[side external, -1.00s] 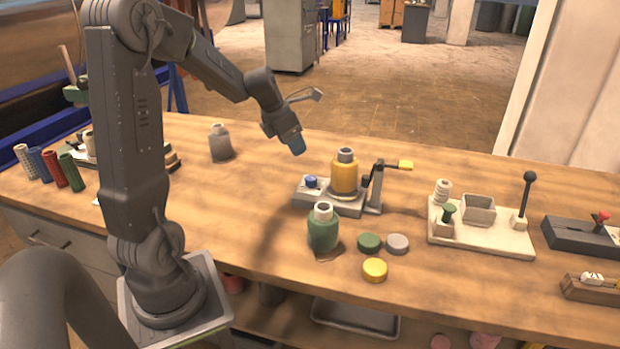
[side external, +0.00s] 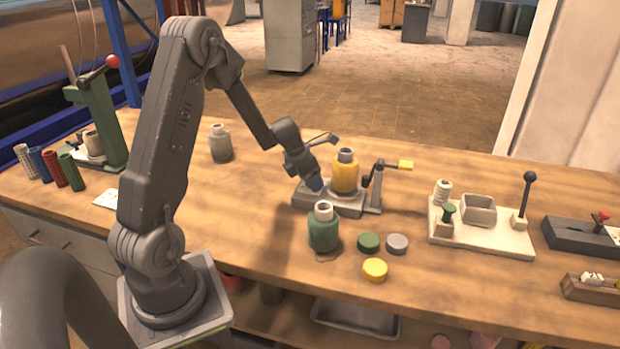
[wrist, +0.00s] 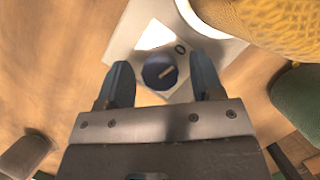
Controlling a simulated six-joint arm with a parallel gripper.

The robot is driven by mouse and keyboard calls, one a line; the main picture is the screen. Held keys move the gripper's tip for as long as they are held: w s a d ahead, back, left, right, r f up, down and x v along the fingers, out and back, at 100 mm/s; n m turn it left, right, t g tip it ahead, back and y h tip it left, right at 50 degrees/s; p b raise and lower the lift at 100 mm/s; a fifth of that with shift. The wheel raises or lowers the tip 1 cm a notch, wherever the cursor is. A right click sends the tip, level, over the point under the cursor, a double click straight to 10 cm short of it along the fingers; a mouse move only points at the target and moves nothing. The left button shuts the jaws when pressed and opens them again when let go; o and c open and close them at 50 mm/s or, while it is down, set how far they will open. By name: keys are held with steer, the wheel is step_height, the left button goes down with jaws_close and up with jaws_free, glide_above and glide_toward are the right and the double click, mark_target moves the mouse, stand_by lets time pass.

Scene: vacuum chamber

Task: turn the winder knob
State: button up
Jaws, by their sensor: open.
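The winder knob (wrist: 160,73) is a small round dark blue knob with a pale pointer line, on a light grey base (wrist: 125,48). In the wrist view it lies between the two blue fingers of my gripper (wrist: 161,62), with visible room on both sides. The gripper is open and holds nothing. In the side view my gripper (side external: 315,184) is low over the left end of the base (side external: 345,209) and hides the knob. I cannot tell how far the fingertips are above it.
A yellow bottle (side external: 345,177) stands on the base, right beside my gripper. A crank with a yellow handle (side external: 405,165) is further right. A green bottle (side external: 323,232) stands close in front. A grey bottle (side external: 220,145) is back left. Loose caps (side external: 375,269) lie front right.

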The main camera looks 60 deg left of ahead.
steer(key=shift+c, duration=0.3)
steer(key=c, duration=0.9)
steer(key=shift+o, duration=0.2)
